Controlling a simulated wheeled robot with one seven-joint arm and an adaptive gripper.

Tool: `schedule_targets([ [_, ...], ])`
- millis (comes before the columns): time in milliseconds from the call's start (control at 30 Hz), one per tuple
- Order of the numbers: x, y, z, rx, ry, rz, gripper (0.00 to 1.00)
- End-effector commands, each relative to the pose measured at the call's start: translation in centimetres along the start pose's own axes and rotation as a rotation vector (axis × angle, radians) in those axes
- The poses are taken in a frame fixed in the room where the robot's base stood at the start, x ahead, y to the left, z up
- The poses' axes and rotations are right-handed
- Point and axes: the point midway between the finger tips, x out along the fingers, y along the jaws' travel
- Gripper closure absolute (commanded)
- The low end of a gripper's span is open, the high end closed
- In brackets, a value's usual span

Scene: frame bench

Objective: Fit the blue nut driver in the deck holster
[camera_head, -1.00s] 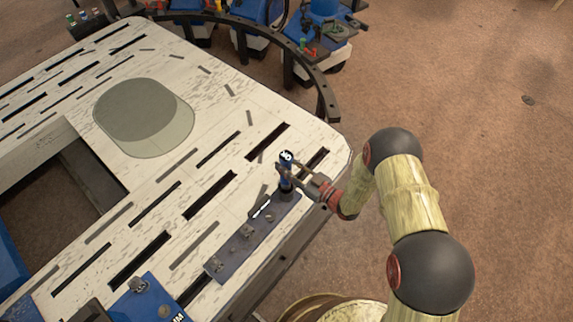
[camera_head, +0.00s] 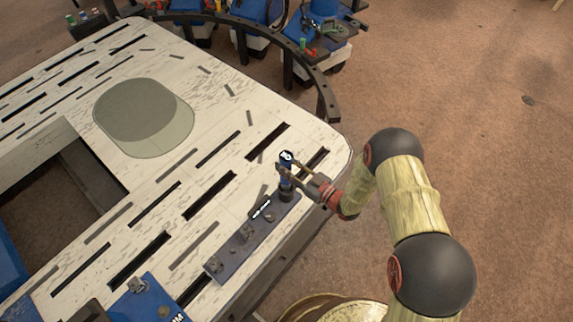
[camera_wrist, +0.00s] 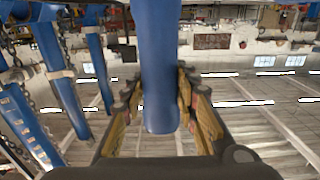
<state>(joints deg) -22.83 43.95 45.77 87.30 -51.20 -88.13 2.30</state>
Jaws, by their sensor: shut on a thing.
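The blue nut driver (camera_head: 286,169) stands upright at the far right end of the deck holster strip. My gripper (camera_head: 284,172) is shut on it from the right. In the wrist view, the blue handle (camera_wrist: 160,75) runs upright between my gripper's two fingers (camera_wrist: 160,105). The deck holster (camera_head: 287,194) is a dark ring on the blue-grey strip (camera_head: 232,262), directly under the driver. The driver's lower end meets the ring in the picture; how deep it sits inside is hidden.
The pale slotted bench top (camera_head: 215,130) spreads to the left, with a grey-green oval patch (camera_head: 145,115). Small metal fittings (camera_head: 246,232) and a label (camera_head: 262,208) sit on the strip. A blue plate (camera_head: 145,300) lies at the front. A dark curved rail (camera_head: 300,65) runs behind.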

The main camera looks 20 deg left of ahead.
Motion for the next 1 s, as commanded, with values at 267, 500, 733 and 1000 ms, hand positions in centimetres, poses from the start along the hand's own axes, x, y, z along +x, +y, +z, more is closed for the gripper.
schedule_targets([
  [267,0.06,0.08,-0.14,-0.002,0.004,0.000,1.00],
  [500,0.06,0.07,-0.16,-0.002,0.003,0.000,1.00],
  [733,0.06,0.08,0.06,-0.002,0.004,0.000,1.00],
  [1000,0.07,0.08,0.64,-0.002,0.004,0.000,1.00],
])
